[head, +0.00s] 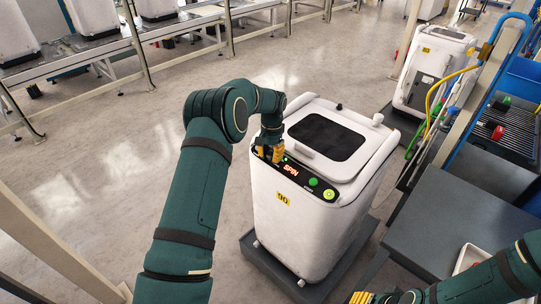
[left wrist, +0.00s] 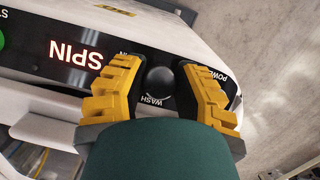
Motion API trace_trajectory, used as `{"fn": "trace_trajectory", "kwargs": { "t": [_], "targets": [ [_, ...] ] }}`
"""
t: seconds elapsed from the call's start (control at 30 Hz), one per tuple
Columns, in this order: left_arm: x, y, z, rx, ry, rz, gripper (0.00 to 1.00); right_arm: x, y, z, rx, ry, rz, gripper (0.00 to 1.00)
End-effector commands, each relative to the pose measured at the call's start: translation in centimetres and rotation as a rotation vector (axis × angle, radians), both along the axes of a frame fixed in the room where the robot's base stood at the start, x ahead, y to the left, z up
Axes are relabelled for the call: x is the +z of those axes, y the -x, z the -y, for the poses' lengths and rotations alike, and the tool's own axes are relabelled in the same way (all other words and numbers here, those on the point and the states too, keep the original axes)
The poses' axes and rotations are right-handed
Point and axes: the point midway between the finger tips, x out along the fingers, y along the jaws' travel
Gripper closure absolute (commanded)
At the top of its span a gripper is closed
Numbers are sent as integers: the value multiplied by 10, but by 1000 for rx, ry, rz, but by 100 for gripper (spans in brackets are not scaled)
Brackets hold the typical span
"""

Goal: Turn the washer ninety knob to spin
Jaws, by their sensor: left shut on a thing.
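The white washer (head: 300,225) with a yellow "90" label (head: 283,199) stands upright in the middle of the head view. Its black panel shows a lit red "SPIN" display (head: 291,170), also readable upside down in the left wrist view (left wrist: 75,54). My left gripper (head: 269,153) is over the panel's left end. In the left wrist view its yellow fingers (left wrist: 161,88) are shut around the round dark knob (left wrist: 160,83), between the "WASH" and "POWER" markings. The gripper hides the knob in the head view. My right gripper (head: 372,297) is partly visible at the bottom edge.
A green button (head: 313,182) and a lit yellow-green button (head: 329,194) are on the panel right of the display. The washer stands on a dark base (head: 265,258). A grey table (head: 450,220) is at right. Another white machine (head: 435,65) stands behind. The floor at left is clear.

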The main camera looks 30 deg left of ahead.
Motion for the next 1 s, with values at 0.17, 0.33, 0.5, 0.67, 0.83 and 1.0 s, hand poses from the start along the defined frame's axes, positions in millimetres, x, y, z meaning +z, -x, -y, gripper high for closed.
{"fn": "trace_trajectory", "kwargs": {
  "t": [0.17, 0.33, 0.5, 0.67, 0.83, 1.0],
  "targets": [
    [-4, 3, 2, -83, -23, -3, 100, -1, 0, 0, 0, 0, -1, 53],
    [-4, 3, 1, -126, -37, 1, 100, -1, 0, 0, 0, 0, -1, 53],
    [-4, 3, 1, -143, -42, 3, 100, -1, 0, 0, 0, 0, -1, 53],
    [-4, 3, 1, -145, -43, 3, 100, -1, 0, 0, 0, 0, -1, 53],
    [-4, 3, 1, -144, -43, 3, 100, -1, 0, 0, 0, 0, -1, 53],
    [-3, 2, 1, -143, -44, 6, 38, -1, 0, 0, 0, 0, -1, 53]
  ]
}}
